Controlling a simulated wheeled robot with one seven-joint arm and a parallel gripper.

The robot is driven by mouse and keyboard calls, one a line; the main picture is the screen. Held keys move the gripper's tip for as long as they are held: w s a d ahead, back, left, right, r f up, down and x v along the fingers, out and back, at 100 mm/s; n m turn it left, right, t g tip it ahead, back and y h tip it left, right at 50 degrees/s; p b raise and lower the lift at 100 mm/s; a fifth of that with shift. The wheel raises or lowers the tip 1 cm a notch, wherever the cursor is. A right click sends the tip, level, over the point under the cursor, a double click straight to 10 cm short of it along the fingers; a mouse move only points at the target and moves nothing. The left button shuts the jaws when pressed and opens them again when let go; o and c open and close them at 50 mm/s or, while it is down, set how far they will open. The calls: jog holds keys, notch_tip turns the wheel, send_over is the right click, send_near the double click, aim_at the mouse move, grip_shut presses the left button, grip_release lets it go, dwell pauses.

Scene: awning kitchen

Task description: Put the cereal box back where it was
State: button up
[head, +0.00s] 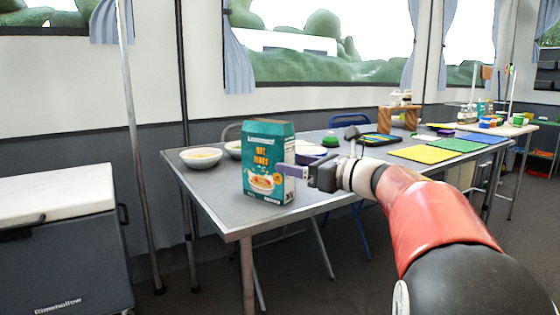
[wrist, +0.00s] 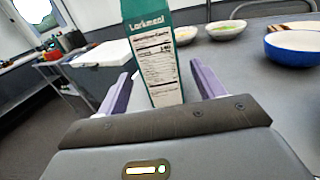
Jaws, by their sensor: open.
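The teal cereal box (head: 268,163) stands upright on the grey table (head: 222,213), near its front left corner. My gripper (head: 290,172) reaches in from the right at the box's side. In the wrist view the box (wrist: 157,60) shows its nutrition panel and stands between the two purple fingers of my gripper (wrist: 160,88). The fingers are apart, with a gap visible on both sides of the box.
A blue bowl (wrist: 293,48) stands to the right in the wrist view. Coloured mats (head: 422,154) lie farther right. A white-topped cooler (head: 55,205) stands left of the table.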

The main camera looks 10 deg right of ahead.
jog(key=v, duration=0.5)
jog(key=s+a+f+n+g+h, duration=0.3)
jog(key=s+a+f+n+g, duration=0.4)
jog(key=s+a+f+n, duration=0.55)
jog(key=s+d+f+n+g+h, duration=0.1)
jog(key=s+d+f+n+h, duration=0.2)
jog(key=s+f+n+h, duration=0.5)
jog(key=s+f+n, duration=0.3)
jog(key=s+n, duration=0.4)
jog(key=shift+s+d+f+h, duration=0.2)
jog(key=shift+d+f+h, duration=0.1)
jog(key=shift+d, duration=0.1)
jog(key=shift+r, duration=0.1)
notch_tip(320, 180, up, 9)
jog(key=p, duration=0.9)
